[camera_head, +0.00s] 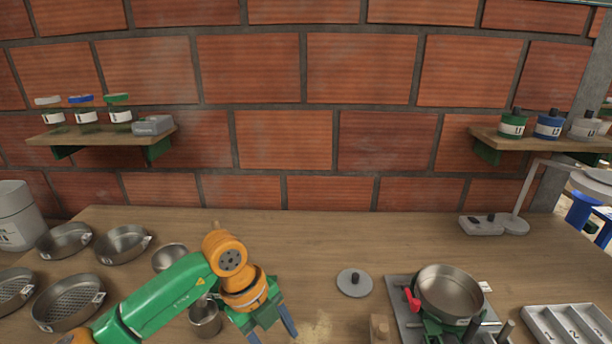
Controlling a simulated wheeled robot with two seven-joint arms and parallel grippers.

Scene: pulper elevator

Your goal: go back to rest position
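My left arm comes in from the lower left, green with orange joints. Its gripper (270,333) points down over the front of the table, with its two fingers apart and nothing visible between them. The fingertips are close to the lower picture edge. A small metal cup (205,320) stands just left of the gripper, partly behind my arm. I cannot make out my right gripper in this view.
Metal pans and sieves (122,243) stand on the left of the wooden table (330,235). A grey lid (355,282) lies right of centre. A pan (449,292) sits on a device with a red knob (412,299). A numbered tray (570,325) is at right. The back middle is clear.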

